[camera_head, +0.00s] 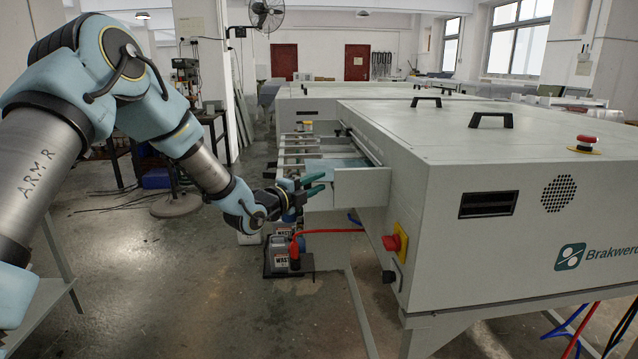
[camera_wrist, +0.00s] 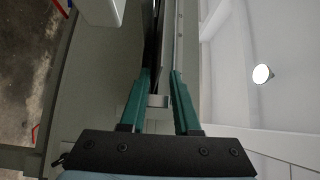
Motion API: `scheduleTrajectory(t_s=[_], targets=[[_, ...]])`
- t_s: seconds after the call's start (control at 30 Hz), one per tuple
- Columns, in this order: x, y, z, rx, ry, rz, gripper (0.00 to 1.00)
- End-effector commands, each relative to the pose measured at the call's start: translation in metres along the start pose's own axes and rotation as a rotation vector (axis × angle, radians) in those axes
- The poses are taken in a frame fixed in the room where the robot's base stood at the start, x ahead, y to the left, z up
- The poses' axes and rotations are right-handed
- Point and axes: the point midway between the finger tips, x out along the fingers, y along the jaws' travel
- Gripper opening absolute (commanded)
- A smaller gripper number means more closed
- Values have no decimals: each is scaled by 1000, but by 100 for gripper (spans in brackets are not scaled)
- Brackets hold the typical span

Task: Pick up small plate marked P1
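No label reading P1 is legible in either view, so I cannot identify the small plate for certain. A flat bluish sheet (camera_head: 338,164) lies in the open feed section at the near end of the large grey machine. My gripper (camera_head: 314,185), with teal fingers, is beside the left side of that section. In the wrist view my gripper (camera_wrist: 158,88) has its fingers apart. A thin grey upright edge (camera_wrist: 166,45) and a small pale block (camera_wrist: 158,101) show between them. Whether the fingers touch either is not clear.
The grey machine (camera_head: 500,150) fills the right, with a red emergency knob (camera_head: 393,243) on its near side. Waste containers (camera_head: 283,255) and a red hose (camera_head: 330,231) are below the feed section. Open floor (camera_head: 200,290) lies to the left.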

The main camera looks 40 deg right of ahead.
Motion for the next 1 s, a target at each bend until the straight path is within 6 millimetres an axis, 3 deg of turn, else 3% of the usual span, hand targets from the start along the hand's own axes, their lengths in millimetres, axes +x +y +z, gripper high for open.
scheduleTrajectory(t_s=[0.5,1.0], targets=[[0,0,0,0,0,0,1],[0,0,0,0,0,-1,0]])
